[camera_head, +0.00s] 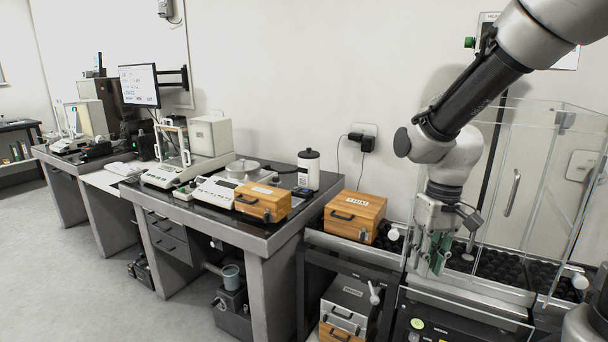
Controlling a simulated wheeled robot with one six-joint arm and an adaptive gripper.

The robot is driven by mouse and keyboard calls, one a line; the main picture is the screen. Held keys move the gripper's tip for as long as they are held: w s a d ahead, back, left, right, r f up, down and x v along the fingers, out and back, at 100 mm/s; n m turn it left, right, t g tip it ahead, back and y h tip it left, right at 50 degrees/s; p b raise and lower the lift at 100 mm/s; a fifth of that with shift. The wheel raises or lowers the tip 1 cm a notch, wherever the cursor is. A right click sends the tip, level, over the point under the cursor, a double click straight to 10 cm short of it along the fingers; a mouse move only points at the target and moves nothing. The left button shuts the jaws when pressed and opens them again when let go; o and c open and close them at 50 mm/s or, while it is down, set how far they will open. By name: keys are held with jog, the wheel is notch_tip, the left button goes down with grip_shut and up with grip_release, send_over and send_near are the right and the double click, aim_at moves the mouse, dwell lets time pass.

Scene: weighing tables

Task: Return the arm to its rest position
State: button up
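My arm (470,95) reaches in from the upper right and bends down at its wrist. My gripper (434,256) points downward in front of the clear-walled enclosure (512,190) at the right. Green parts show at its fingers. The view is too small to tell how far apart the fingers are, and I see no object clearly held between them.
A wooden box (355,215) stands on the low bench left of my gripper. Another wooden box (262,202), a white canister (308,170) and balances (215,190) sit on the dark-topped table (270,228). Floor (85,270) is clear at the lower left.

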jog(key=s+d+r+m+t, duration=0.2)
jog(key=s+d+r+t, duration=0.3)
jog(key=s+d+r, duration=0.6)
jog(key=shift+r+h, duration=0.4)
jog(key=shift+r, duration=0.55)
jog(key=shift+s, duration=0.1)
